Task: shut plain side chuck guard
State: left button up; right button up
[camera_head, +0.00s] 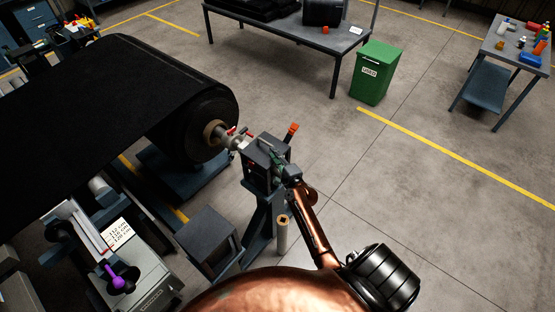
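The chuck stand (262,201) is a dark grey post with a box-like head (258,157), at the free end of the black belt roll (190,120). A silver shaft (236,141) with small red parts runs from the roll's core into this head. An orange-red handle (292,129) sticks up at the head's far right. My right arm comes up from the bottom, and my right gripper (281,170) is at the near right side of the head. Its fingers are small and dark there, so contact and opening cannot be made out. The guard's exact position is unclear. My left gripper is not in view.
A bench press unit with a purple knob (119,281) stands at lower left. A green bin (376,75) and tables are farther back.

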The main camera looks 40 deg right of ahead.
jog(key=s, duration=0.3)
jog(key=shift+s+a+r, duration=0.15)
jog(key=shift+s+a, duration=0.05)
jog(key=shift+a, duration=0.05)
